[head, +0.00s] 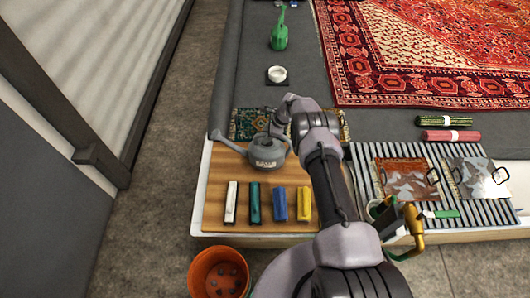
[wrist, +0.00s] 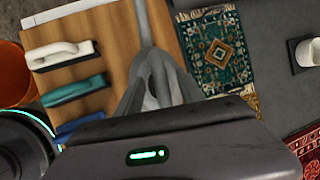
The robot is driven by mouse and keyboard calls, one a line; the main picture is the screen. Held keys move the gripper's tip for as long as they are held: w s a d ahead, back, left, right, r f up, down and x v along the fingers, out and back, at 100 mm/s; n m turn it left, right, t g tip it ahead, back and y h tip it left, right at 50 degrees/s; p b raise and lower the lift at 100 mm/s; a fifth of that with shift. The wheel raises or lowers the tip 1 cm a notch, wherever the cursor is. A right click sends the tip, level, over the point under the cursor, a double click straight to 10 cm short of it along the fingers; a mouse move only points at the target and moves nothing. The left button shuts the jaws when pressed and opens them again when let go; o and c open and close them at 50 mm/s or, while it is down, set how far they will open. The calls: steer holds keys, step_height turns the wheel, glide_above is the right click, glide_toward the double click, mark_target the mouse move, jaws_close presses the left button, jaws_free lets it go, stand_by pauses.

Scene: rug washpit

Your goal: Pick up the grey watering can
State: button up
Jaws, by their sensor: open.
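The grey watering can (head: 268,154) stands upright on a wooden board (head: 218,188), its spout pointing left in the head view. Its spout and upper part (wrist: 148,32) fill the middle of the wrist view, partly hidden by my gripper's housing. My gripper (head: 276,129) is open, close to the can's top on its far right side in the head view. The fingertips are not clear, so I cannot tell whether they touch the can.
White, teal, blue and yellow brushes (head: 280,205) line the board's front. A small patterned rug (head: 245,123) lies behind the can.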

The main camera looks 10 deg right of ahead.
steer(key=shift+c, duration=0.3)
jaws_close()
stand_by(1.1)
